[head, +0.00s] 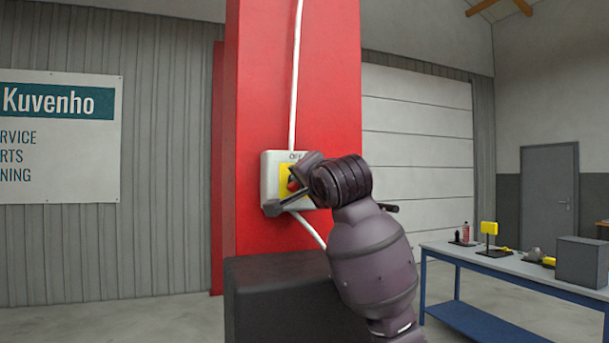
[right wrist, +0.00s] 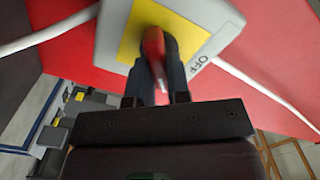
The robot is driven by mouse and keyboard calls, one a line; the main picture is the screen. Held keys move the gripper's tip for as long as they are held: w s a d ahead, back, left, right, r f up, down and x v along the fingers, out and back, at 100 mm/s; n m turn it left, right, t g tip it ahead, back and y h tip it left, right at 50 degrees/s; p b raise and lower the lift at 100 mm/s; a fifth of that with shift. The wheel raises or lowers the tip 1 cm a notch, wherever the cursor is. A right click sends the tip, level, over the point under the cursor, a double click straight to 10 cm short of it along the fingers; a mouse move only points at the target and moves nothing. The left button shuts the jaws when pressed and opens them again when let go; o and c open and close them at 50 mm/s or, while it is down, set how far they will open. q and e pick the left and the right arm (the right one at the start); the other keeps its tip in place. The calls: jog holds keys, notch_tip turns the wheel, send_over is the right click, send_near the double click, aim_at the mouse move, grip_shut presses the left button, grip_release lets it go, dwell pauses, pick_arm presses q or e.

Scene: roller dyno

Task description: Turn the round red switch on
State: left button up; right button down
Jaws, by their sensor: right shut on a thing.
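The round red switch (head: 292,184) sits on a yellow plate in a light grey box (head: 268,166) on the red pillar. "OFF" is printed at the box's top. My right gripper (head: 291,193) is at the front of the box and hides much of the switch. In the right wrist view, the red switch knob (right wrist: 153,48) stands between the two dark fingers of my right gripper (right wrist: 157,82), which are shut on it. The yellow plate (right wrist: 135,35) and the "OFF" print show beside it. The knob's exact turn angle is hard to tell. My left gripper is not in view.
The red pillar (head: 325,80) carries white cables above and below the box. A blue-legged workbench (head: 470,257) with several small items and a grey box (head: 582,262) stands at the right. The floor at the left is clear.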

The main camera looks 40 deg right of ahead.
pick_arm(q)
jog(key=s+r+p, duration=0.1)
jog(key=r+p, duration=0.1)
jog(key=p, duration=0.1)
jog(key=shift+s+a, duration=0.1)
pick_arm(e)
jog(key=m, duration=0.7)
jog(key=shift+f, duration=0.25)
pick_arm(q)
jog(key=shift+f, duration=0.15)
pick_arm(e)
jog(key=shift+m, duration=0.4)
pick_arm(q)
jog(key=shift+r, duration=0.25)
pick_arm(e)
jog(key=c, duration=1.1)
grip_release()
jog(key=shift+d, duration=0.1)
pick_arm(q)
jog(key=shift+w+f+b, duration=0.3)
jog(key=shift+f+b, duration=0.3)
jog(key=shift+b, duration=0.2)
pick_arm(e)
jog(key=v, duration=1.1)
